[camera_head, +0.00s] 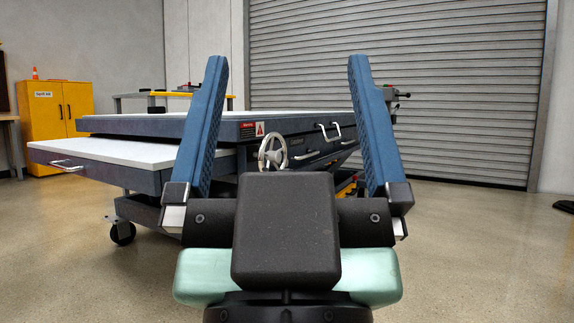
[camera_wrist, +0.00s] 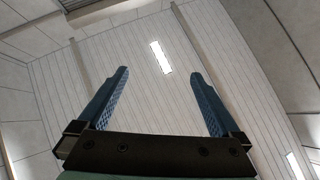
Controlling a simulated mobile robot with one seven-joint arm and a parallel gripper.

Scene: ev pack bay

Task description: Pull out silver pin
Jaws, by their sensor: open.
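My gripper (camera_head: 287,75) stands upright in front of the head camera, its two blue padded fingers spread wide with nothing between them. It also shows in the wrist view (camera_wrist: 158,80), open and empty and facing the ceiling. Behind it in the head view is a dark grey wheeled lift table (camera_head: 290,126) with a white top. A silver handwheel (camera_head: 273,152) sits on its near end, seen between the fingers and partly hidden by my gripper's body. I cannot make out a silver pin; my gripper hides the lower part of the table's end.
A drawer-like white-topped platform (camera_head: 100,154) with a handle juts out left. A yellow cabinet (camera_head: 45,110) with an orange cone on top stands at the back left. A grey roller shutter (camera_head: 450,90) closes the back.

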